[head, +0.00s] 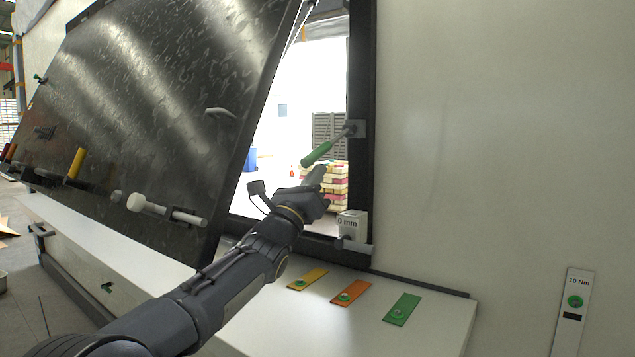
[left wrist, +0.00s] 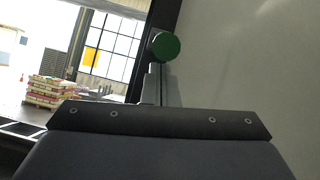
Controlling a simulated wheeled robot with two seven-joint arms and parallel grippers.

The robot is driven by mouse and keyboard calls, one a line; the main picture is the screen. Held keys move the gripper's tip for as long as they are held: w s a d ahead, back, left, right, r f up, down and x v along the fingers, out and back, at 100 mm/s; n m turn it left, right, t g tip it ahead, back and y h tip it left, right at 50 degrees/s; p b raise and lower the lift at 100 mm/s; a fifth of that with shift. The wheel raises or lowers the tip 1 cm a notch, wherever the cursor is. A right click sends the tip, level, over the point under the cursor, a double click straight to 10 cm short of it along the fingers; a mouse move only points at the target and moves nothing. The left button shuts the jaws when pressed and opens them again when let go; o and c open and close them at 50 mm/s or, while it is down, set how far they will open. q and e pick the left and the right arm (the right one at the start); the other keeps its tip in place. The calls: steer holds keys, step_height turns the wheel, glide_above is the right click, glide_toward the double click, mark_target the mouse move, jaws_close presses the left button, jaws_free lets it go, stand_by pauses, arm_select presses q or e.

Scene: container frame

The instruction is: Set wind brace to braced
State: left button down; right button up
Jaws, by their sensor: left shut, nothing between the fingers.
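A lever with a green grip (head: 317,153), which looks like the wind brace, is mounted on a plate on the right post of the dark frame (head: 362,80). Its grip points down and left into the opening. In the left wrist view the round green end of the grip (left wrist: 165,45) shows above my gripper's housing, with a grey part below it. My left gripper (head: 318,178) is shut and empty, just below the green grip. I cannot tell whether it touches the grip. Its fingertips are hidden in the wrist view. My right gripper is not in view.
A large dark tilted panel (head: 150,90) with a white-knobbed bar (head: 165,209) stands left of the opening. A "0 mm" block (head: 351,225) sits at the frame's lower corner. Yellow, orange and green plates (head: 402,309) lie on the white ledge (head: 440,325). A "10 Nm" plate (head: 577,283) is on the right wall.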

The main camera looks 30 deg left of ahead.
mark_target(304, 163)
arm_select(q)
steer(key=shift+r, duration=0.25)
steer(key=shift+s+r+g+p, duration=0.3)
steer(key=shift+r+p, duration=0.15)
steer(key=shift+r, duration=0.15)
steer(key=shift+s+r+g+p, duration=0.2)
steer(key=shift+r+g+p, duration=0.1)
steer(key=shift+r+p, duration=0.2)
steer(key=shift+s+a+r+b, duration=0.1)
steer(key=shift+s+r+b, duration=0.2)
steer(key=shift+b, duration=0.15)
steer(key=shift+r, duration=0.35)
